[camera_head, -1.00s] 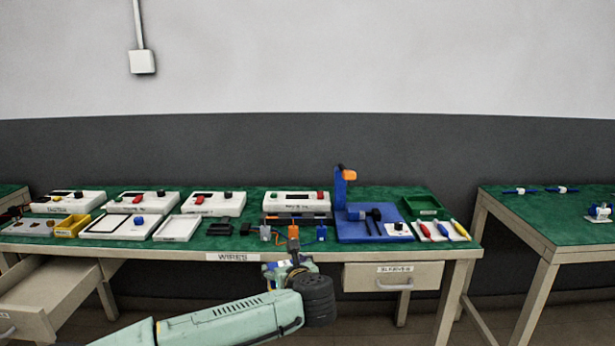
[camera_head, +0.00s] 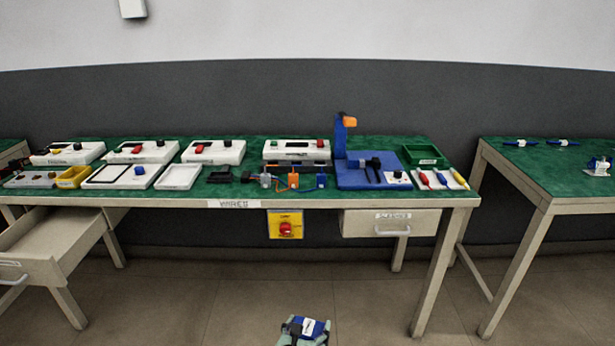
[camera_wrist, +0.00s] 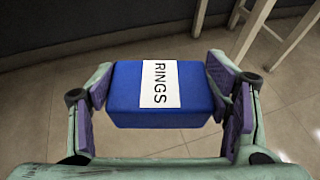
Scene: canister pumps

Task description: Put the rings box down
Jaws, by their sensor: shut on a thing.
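The rings box (camera_wrist: 160,95) is a blue box with a white label reading RINGS. In the wrist view it sits between the two purple-padded fingers of my gripper (camera_wrist: 168,98), which is shut on it. Tiled floor shows below and around it. In the head view my gripper (camera_head: 305,332) and the blue rings box (camera_head: 312,326) are at the bottom edge, low in front of the bench. The lower part of my gripper is cut off there.
A long green-topped bench (camera_head: 290,190) holds white devices, trays and a blue stand (camera_head: 365,172). A drawer (camera_head: 60,245) stands open at left. A yellow panel with a red button (camera_head: 285,225) hangs on the bench front. A second green table (camera_head: 560,175) is at right.

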